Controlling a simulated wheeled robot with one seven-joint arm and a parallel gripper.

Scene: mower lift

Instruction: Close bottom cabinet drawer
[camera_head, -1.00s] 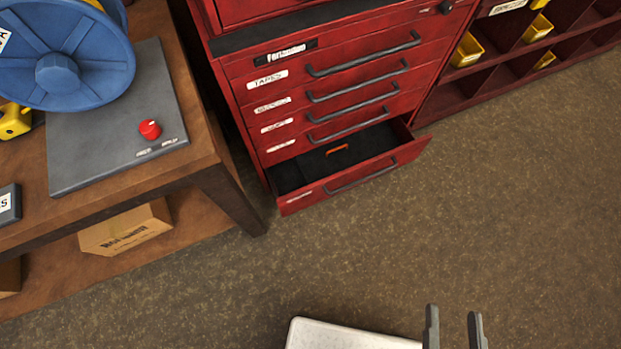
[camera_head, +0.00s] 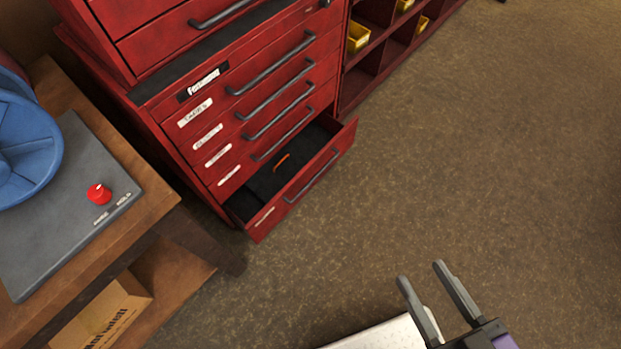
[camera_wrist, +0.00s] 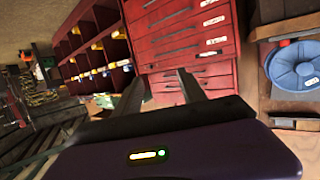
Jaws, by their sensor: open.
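The red cabinet (camera_head: 200,125) stands at upper left in the head view, with several drawers that have dark bar handles. Its bottom drawer (camera_head: 305,185) is pulled out and shows a dark inside with a small orange item (camera_head: 282,162). The other drawers look shut. My gripper (camera_head: 421,270) is at the lower right, open and empty, with its fingers pointing toward the cabinet. It is well apart from the drawer, over the floor.
A wooden bench (camera_head: 165,200) stands left of the cabinet, with a grey plate, a blue reel (camera_head: 25,150) and a red knob (camera_head: 99,194). A cardboard box (camera_head: 105,312) lies on its lower shelf. Red shelving (camera_head: 385,45) with yellow bins adjoins the cabinet. The floor at right is clear.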

